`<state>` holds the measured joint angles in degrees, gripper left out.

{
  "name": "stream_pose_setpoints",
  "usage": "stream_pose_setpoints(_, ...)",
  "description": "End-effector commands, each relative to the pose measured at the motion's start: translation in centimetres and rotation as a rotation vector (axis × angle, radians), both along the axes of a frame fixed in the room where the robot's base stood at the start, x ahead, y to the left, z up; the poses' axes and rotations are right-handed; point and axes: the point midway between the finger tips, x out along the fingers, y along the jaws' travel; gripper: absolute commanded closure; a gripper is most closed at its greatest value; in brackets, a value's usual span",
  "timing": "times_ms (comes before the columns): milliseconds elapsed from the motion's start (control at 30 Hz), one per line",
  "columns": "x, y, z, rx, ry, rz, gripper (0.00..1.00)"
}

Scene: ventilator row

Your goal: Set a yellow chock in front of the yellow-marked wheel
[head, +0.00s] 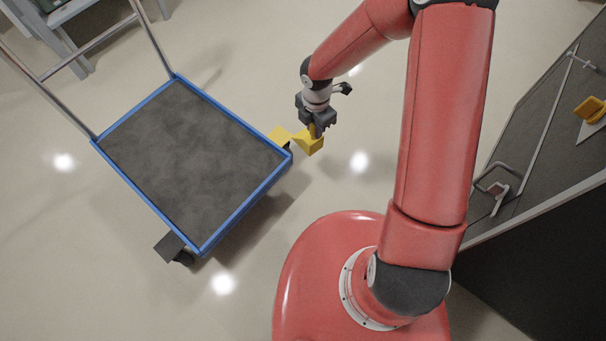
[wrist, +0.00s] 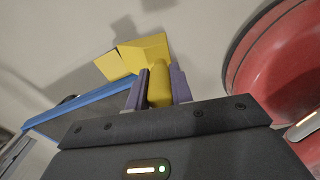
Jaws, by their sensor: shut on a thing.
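My gripper (head: 316,127) is shut on the upright handle of a yellow chock (head: 309,145), beside the trolley's right corner. In the wrist view the chock (wrist: 146,52) shows its wedge beyond the fingers (wrist: 158,86). The trolley (head: 233,221) has a dark grey deck and blue rim. A yellow marker plate (head: 279,134) sticks out at that corner, just left of the chock; it also shows in the wrist view (wrist: 113,66). The wheel by it is mostly hidden. I cannot tell whether the chock touches the floor or the wheel.
A dark plate (head: 168,246) marks another trolley wheel at the lower corner. Another yellow chock (head: 590,109) stands on a white patch on the dark bench (head: 540,130) at right. The trolley's metal handle (head: 85,54) rises at upper left.

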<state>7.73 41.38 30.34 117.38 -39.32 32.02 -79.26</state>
Motion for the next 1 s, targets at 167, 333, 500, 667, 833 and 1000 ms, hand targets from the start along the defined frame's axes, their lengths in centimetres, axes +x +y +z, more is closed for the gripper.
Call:
stream_pose_setpoints(167, -0.1, 1.1, -0.8, 0.005, -0.007, 0.178, 1.00)
stream_pose_setpoints(333, -0.2, 1.2, -4.2, 0.005, -0.003, 0.199, 1.00)
stream_pose_setpoints(500, -0.2, 1.2, -8.9, 0.004, -0.002, 0.197, 1.00)
stream_pose_setpoints(667, -0.2, 1.1, -13.0, 0.005, -0.003, 0.195, 1.00)
stream_pose_setpoints(833, -0.1, 1.1, -15.6, 0.004, -0.006, 0.193, 1.00)
stream_pose_setpoints(1000, -0.1, 1.1, -16.5, 0.005, -0.007, 0.192, 1.00)
